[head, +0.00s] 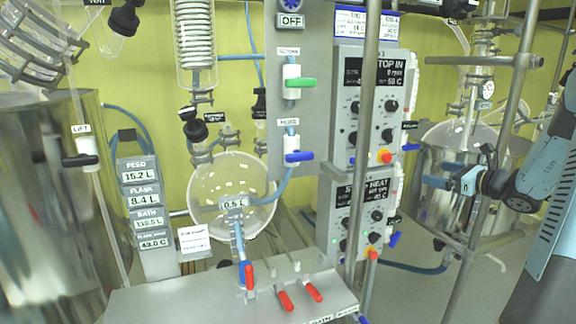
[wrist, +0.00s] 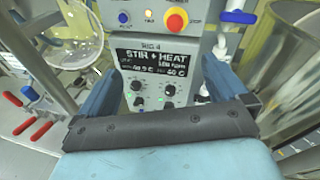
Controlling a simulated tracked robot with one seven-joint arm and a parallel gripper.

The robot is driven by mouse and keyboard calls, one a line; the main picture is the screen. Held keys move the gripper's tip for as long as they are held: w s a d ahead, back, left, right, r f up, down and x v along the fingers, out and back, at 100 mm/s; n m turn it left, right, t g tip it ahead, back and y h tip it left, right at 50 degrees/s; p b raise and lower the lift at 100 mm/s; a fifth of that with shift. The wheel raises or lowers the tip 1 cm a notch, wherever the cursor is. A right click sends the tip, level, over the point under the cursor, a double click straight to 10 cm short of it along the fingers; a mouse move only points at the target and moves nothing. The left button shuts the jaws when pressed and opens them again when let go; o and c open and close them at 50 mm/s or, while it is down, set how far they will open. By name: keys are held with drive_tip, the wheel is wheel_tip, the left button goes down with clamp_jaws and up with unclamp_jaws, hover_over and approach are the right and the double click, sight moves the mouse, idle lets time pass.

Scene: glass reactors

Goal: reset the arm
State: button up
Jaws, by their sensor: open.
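My gripper (head: 447,180) is at the right of the head view, held out leftward in front of the large steel vessel, with my arm coming in from the right edge. In the wrist view, my gripper (wrist: 161,76) shows two blue fingers spread wide apart with nothing between them. Beyond the fingers is the STIR + HEAT control box (wrist: 155,72), with a lit display and several knobs. The same box shows in the head view (head: 349,215), left of my gripper and apart from it.
A metal post (head: 497,135) stands close to my gripper, by the right-hand steel vessel (head: 455,215). A round glass flask (head: 210,190) hangs at the centre. Red-handled valves (head: 285,300) sit on the front ledge. A large steel vessel (head: 40,200) fills the left.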

drive_tip(key=s+a+r+n+g, duration=0.1)
drive_tip(key=s+a+n+g, duration=0.3)
drive_tip(key=s+a+n, duration=0.45)
drive_tip(key=s+a+r+n+g, duration=0.1)
drive_tip(key=s+a+n+g, duration=0.35)
drive_tip(key=a, duration=0.75)
drive_tip(key=s+r+n+h, duration=0.2)
drive_tip(key=s+n+h, duration=0.6)
drive_tip(key=s+n, duration=0.6)
drive_tip(key=s, duration=0.4)
drive_tip(key=shift+s+r+n, duration=0.3)
drive_tip(key=shift+a, duration=0.1)
drive_tip(key=shift+c, duration=0.4)
